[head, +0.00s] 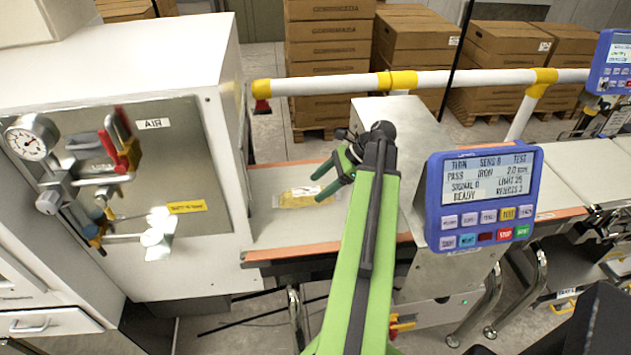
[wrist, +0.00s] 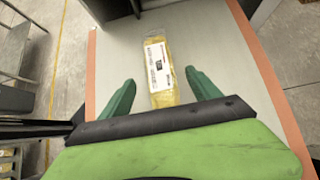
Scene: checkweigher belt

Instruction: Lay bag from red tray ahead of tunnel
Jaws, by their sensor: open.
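A clear bag with yellow contents and a white label (head: 300,197) lies flat on the pale belt (head: 275,232), left of the grey metal tunnel housing (head: 405,128). The bag also shows in the wrist view (wrist: 158,62), lengthwise, with its near end between my fingertips. My gripper (head: 318,183) has green fingers that are apart and empty, just right of the bag. In the wrist view my gripper (wrist: 158,92) has one finger on each side of the bag's near end, with gaps. The red tray is not seen in either view.
A white cabinet with an air gauge panel (head: 135,180) stands left of the belt. A blue control display (head: 485,200) stands at the right. A white and yellow rail (head: 330,84) runs behind the belt. Orange strips (head: 300,251) edge the belt. Stacked cartons (head: 330,45) stand behind.

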